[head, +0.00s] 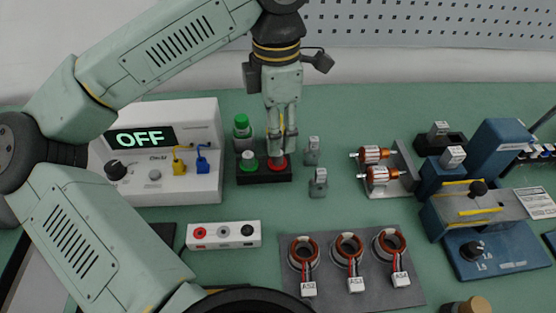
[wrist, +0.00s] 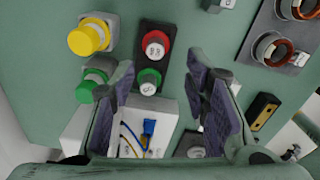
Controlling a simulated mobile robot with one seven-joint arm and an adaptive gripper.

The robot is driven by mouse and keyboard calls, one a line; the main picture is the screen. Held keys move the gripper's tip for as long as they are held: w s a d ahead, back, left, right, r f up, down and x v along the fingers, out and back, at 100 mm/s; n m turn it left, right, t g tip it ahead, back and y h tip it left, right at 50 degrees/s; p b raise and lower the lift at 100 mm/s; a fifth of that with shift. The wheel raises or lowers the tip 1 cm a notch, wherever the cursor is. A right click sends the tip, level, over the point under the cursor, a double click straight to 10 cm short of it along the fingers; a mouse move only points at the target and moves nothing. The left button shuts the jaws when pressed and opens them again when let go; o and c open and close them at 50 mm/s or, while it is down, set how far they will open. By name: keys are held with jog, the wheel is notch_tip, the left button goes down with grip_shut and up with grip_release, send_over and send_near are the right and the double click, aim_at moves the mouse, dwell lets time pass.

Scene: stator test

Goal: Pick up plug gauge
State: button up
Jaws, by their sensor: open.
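My gripper (head: 282,158) points down over the button box, its fingertips in front of the red button in the head view. In the wrist view my gripper (wrist: 172,100) is open, with nothing held between its fingers. No thing is clearly marked as the plug gauge. A green-capped cylinder (head: 241,126) stands left of my gripper; it also shows in the wrist view (wrist: 92,85). A yellow-capped cylinder (wrist: 88,37) is beside it, mostly hidden behind my gripper in the head view. Two small grey labelled pieces (head: 313,150) (head: 318,184) stand to the right.
The button box (head: 264,178) stands beside a white tester (head: 207,186) reading OFF. A white socket block (head: 223,235) and a grey mat (head: 350,287) with wire-wound rings are in front. Rotors (head: 378,175) and a blue fixture (head: 500,255) stand right. Green table is bare between.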

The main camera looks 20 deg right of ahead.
aim_at(277, 162)
jog(key=shift+w+d+f+p, duration=0.15)
jog(key=shift+f+p, duration=0.35)
jog(key=shift+f, duration=1.1)
jog(key=shift+w+d+f+p, duration=0.1)
jog(key=shift+f+p, duration=0.4)
jog(key=shift+f, duration=1.05)
jog(key=shift+c, duration=0.2)
grip_shut()
